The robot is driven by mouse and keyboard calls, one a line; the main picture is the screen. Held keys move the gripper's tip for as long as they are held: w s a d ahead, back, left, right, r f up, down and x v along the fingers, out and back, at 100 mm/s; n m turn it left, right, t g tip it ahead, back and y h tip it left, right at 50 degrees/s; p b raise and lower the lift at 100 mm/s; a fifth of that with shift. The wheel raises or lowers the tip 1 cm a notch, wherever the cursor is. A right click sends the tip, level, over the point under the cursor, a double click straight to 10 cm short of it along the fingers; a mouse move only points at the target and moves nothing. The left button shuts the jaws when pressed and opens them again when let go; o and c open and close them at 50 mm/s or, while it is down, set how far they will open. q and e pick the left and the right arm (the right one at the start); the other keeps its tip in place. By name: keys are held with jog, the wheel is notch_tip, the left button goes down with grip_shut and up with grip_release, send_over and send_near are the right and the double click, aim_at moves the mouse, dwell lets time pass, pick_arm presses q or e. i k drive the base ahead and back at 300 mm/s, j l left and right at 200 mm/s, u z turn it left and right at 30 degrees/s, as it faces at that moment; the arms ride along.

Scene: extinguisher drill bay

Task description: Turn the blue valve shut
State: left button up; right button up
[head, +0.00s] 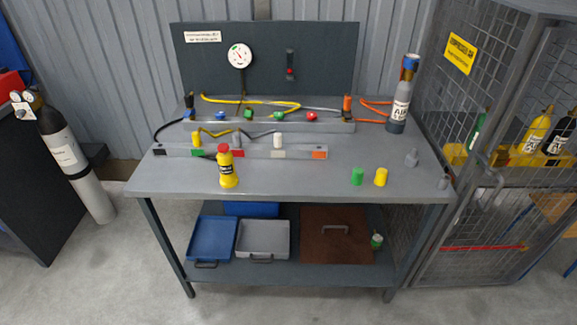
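A small blue valve knob (189,114) sits at the left end of the rear grey rail (335,126) on the workbench. Green knobs (249,115) and a red knob (312,116) stand in a row to its right on the same rail. The blue knob is too small here to tell whether it is open or shut. A grey gas cylinder (398,108) at the bench's right rear also has a blue top (410,62). Neither of my grippers is in view.
The bench (290,180) carries a front rail (240,152) with coloured blocks, a yellow bottle (226,168), green (357,176) and yellow (381,177) caps. Hoses (250,101) lie behind the rear rail. A gauge (240,56) hangs on the back panel. A mesh cage (470,150) stands right.

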aim_at(220, 114)
jog(key=i+j+u, duration=0.15)
jog(key=j+u, duration=0.2)
jog(key=j, duration=0.15)
jog(key=i+j+u, duration=0.55)
jog(key=j+u, duration=0.15)
jog(key=j, duration=0.15)
